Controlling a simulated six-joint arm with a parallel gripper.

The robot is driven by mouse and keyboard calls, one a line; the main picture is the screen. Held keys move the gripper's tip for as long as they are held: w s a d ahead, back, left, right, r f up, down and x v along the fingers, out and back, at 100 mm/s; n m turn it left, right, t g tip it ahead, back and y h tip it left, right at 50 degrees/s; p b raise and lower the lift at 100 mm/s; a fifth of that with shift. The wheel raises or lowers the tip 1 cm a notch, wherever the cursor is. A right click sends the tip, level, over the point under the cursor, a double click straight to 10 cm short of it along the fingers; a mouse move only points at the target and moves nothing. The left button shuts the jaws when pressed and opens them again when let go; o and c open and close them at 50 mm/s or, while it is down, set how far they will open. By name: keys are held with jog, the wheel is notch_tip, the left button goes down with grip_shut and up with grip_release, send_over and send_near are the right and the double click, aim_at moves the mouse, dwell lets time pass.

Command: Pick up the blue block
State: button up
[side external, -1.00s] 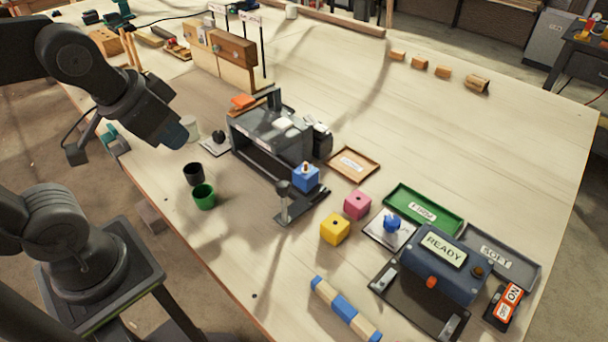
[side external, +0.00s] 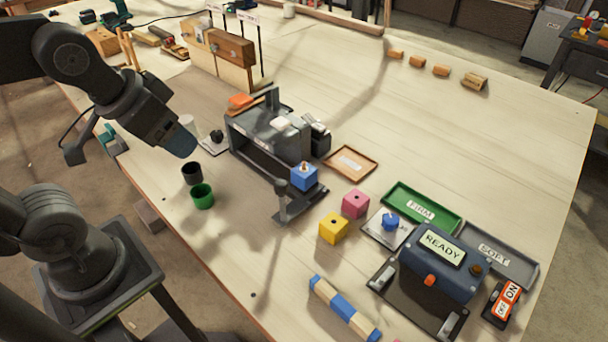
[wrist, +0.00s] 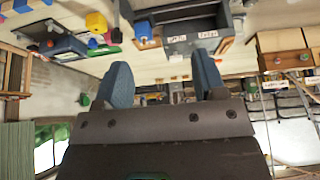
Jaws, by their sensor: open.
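The blue block (side external: 304,176) sits at the front end of the grey machine in the middle of the table, with a small orange-brown piece on its top. In the wrist view the blue block (wrist: 142,30) shows near the top, beyond the space between my fingers. My gripper (side external: 181,140) is at the left, above the table, well apart from the block. In the wrist view its two blue fingers (wrist: 162,78) are spread apart with nothing between them.
The grey machine (side external: 262,138) stands beside the block. Black (side external: 192,172) and green (side external: 202,196) cups stand below my gripper. Pink (side external: 355,204) and yellow (side external: 333,228) blocks lie right of the blue one. The READY box (side external: 440,270) is farther right.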

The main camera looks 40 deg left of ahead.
jog(key=shift+o, duration=0.8)
jog(key=m+g+y, duration=0.3)
jog(key=m+g, duration=0.2)
jog(key=m, duration=0.8)
send_over(305, 170)
jog(key=s, duration=0.4)
jog(key=w+d+f+m+y, duration=0.2)
jog(key=w+d+f+m, duration=0.2)
jog(key=w+d+f, duration=0.15)
jog(key=shift+g, duration=0.4)
jog(key=x, duration=0.9)
jog(key=s+x, duration=0.1)
jog(key=x, duration=0.4)
jog(key=shift+s, duration=0.1)
